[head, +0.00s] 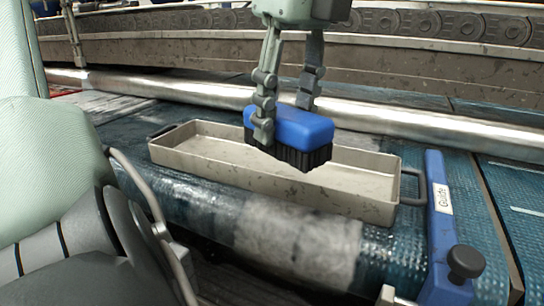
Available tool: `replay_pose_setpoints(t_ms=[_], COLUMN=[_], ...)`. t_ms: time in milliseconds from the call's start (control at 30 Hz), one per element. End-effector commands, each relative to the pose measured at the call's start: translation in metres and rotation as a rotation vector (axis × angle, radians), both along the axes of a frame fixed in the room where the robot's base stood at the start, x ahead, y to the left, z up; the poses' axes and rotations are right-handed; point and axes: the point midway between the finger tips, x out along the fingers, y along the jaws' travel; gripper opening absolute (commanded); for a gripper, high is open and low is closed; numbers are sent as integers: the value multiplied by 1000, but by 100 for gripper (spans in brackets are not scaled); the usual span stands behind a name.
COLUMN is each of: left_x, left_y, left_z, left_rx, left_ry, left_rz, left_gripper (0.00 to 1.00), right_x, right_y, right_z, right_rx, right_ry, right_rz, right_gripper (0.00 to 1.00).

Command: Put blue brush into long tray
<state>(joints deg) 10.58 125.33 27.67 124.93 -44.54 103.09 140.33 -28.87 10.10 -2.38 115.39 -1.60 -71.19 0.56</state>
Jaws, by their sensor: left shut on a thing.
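The blue brush (301,125) has a blue back and dark bristles pointing down. My left gripper (285,120) is shut on it, with a finger on its near side. The brush is held above the middle of the long tray (230,178), and it hides part of the tray's far wall and floor. The long tray is beige, shallow and speckled, with a dark handle at each end. The parts of its floor that show look empty. I cannot tell the exact gap between bristles and tray. My right gripper is not in view.
A blue guide bar (440,222) with a white label and a black knob (465,262) stands right of the tray. A metal roller (410,123) runs behind the tray. A worn roller (300,240) lies in front. Blue mesh belt surrounds the tray.

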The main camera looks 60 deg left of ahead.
Motion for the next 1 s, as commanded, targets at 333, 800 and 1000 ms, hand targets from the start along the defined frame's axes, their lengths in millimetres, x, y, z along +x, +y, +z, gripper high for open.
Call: replay_pose_setpoints(t_ms=[333, 800, 1000], left_x=[35, 108, 108], left_y=[13, 41, 41], left_z=[-23, -70, -95], left_rx=[-4, 0, -3], left_ry=[6, 1, 4], left_rz=[1, 0, 0], left_gripper=[10, 10, 10], right_x=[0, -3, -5], right_y=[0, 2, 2], right_z=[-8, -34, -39], right_rx=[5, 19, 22], right_ry=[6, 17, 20], right_rz=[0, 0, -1], right_gripper=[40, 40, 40])
